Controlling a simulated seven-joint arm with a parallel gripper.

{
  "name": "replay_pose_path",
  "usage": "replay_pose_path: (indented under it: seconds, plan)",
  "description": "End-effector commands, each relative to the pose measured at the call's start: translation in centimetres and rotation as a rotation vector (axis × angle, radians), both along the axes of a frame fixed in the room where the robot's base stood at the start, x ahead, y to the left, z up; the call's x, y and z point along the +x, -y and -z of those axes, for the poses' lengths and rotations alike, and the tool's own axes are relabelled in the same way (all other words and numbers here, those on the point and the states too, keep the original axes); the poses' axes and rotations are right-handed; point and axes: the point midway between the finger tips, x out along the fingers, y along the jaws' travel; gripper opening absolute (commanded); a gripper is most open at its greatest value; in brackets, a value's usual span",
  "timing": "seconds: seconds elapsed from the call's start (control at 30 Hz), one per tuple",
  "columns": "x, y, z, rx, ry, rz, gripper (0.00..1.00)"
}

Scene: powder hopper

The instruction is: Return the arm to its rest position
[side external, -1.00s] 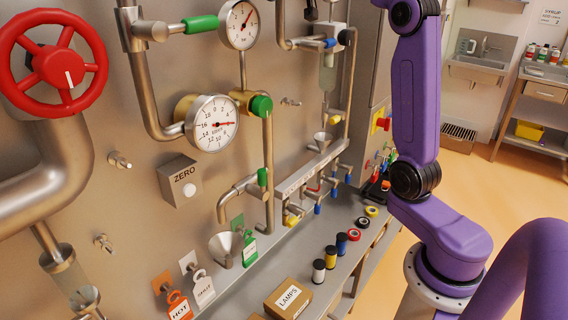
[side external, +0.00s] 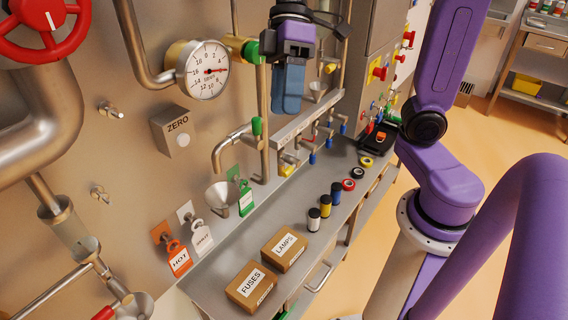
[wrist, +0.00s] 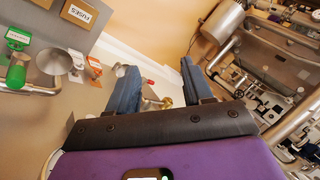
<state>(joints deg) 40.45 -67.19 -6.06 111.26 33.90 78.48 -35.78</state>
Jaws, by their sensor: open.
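My gripper (side external: 287,88) hangs in the upper middle of the side view, its blue fingers pointing down. It is in front of the panel, above the shelf and to the right of the pressure gauge. In the wrist view my gripper (wrist: 160,88) shows two blue fingers spread apart with nothing held between them. My purple arm (side external: 440,80) rises on the right of the side view; its upper links run out of the picture.
The panel carries a red valve wheel (side external: 45,22), a gauge (side external: 203,70), a ZERO box (side external: 174,130) and a funnel (side external: 222,193). On the shelf stand FUSES (side external: 252,287) and LAMPS (side external: 284,250) boxes and several small rolls. Open floor (side external: 500,160) lies right.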

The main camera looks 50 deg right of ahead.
Motion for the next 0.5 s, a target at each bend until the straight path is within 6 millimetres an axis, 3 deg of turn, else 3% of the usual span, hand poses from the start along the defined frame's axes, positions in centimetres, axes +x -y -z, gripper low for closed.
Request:
replay_pose_path:
  seconds: [0.03,0.2,0.5]
  plan:
    - [-1.5,0.2,1.3,-0.056,0.002,-0.011,0.50]
    - [-5.4,1.8,5.3,-0.227,0.048,-0.027,0.50]
    - [-10.4,5.5,10.9,-0.419,0.222,-0.091,0.50]
